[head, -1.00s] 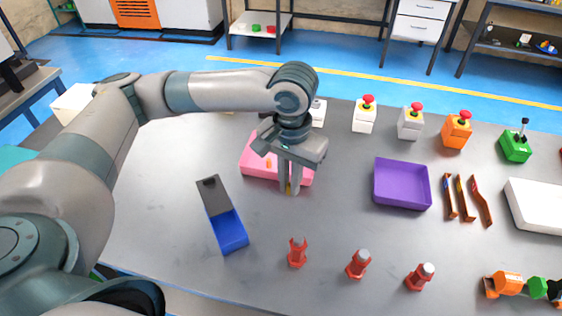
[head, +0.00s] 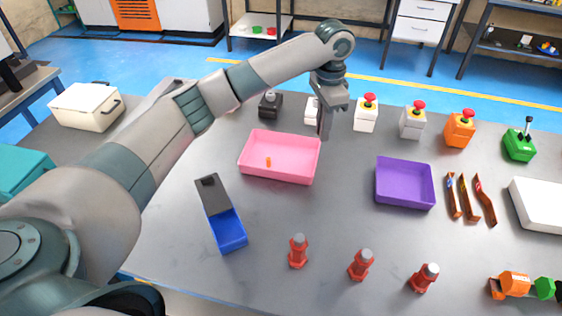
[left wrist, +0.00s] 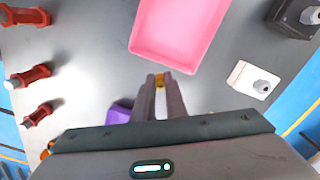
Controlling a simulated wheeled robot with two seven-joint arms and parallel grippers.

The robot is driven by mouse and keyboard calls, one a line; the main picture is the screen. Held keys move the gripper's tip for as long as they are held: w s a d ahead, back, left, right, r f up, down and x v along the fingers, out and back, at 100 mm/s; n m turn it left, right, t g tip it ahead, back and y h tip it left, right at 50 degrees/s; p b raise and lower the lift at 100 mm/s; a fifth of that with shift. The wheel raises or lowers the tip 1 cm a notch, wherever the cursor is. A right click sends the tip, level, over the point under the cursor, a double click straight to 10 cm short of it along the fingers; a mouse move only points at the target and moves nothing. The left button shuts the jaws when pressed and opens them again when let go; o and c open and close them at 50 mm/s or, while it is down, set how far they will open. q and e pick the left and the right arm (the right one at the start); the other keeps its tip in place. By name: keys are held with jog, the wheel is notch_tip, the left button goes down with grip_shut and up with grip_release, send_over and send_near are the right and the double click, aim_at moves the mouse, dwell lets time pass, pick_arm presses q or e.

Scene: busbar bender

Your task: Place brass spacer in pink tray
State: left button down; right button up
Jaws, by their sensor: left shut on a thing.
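The pink tray (head: 298,180) stands on the grey table left of centre, and it fills the top of the left wrist view (left wrist: 172,62). A small orange piece (head: 268,161) lies inside it. My left gripper (head: 325,136) is at the tray's back right corner, just outside it in the picture. In the left wrist view its fingertips (left wrist: 160,78) are shut on a small brass-yellow piece, the brass spacer (left wrist: 160,82), near the tray's edge. The fingers hide most of the spacer, and it cannot be made out in the head view. My right gripper is not in view.
A purple tray (head: 405,204) stands to the right. A blue bin (head: 230,236) lies front left. Several red posts (head: 298,252) line the front. Button boxes, one of them white (head: 365,120), line the back edge close to my gripper. Bare table lies between the trays.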

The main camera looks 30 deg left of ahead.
pick_arm(q)
jog(key=shift+w+a, duration=0.1)
jog(key=shift+w, duration=0.15)
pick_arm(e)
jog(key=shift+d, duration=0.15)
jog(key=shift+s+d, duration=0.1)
pick_arm(q)
jog(key=shift+f, duration=0.1)
jog(key=a+f+p, duration=0.1)
jog(key=a+f, duration=0.1)
jog(key=a, duration=0.2)
jog(key=a+f+p, duration=0.1)
jog(key=a+f, duration=0.1)
jog(key=a, duration=0.1)
jog(key=a+f+p, duration=0.1)
jog(key=a+f, duration=0.2)
jog(key=a, duration=0.1)
jog(key=shift+a+p, duration=0.3)
jog(key=shift+p, duration=0.05)
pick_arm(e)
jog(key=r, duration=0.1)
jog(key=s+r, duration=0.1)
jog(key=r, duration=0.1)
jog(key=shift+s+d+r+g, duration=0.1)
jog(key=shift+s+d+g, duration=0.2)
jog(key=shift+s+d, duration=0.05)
